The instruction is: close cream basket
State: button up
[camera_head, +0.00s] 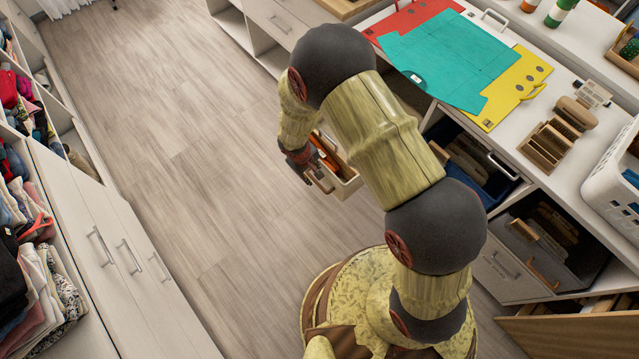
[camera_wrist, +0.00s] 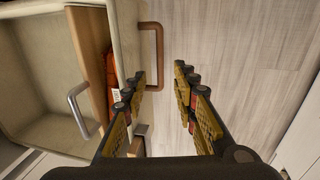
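The cream basket (camera_head: 346,187) sticks out from the cubby unit, partly hidden behind my arm in the head view. Orange contents show inside it. In the wrist view its cream front wall (camera_wrist: 125,38) and brown handle (camera_wrist: 160,44) are at upper centre. My gripper (camera_head: 309,172) is at the basket's front in the head view. In the wrist view my gripper (camera_wrist: 160,74) is open, its two fingers apart. The handle lies ahead of and partly between the fingertips; I cannot tell whether they touch it.
A wooden board (camera_wrist: 91,60) and a metal handle (camera_wrist: 78,112) show left of the basket front. A dark blue bin (camera_head: 490,185) and a dark grey bin (camera_head: 560,240) sit in the cubbies to the right. White drawers (camera_head: 100,235) stand opposite. Wood floor (camera_head: 190,150) between is clear.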

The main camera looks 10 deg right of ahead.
aim_at(316, 182)
jog(key=f+b, duration=0.1)
jog(key=f, duration=0.1)
jog(key=f+b, duration=0.1)
jog(key=f, duration=0.2)
jog(key=w+d+f+b, duration=0.1)
jog(key=f, duration=0.1)
jog(key=shift+f, duration=0.35)
jog(key=shift+c, duration=1)
jog(key=shift+d, duration=0.1)
grip_shut()
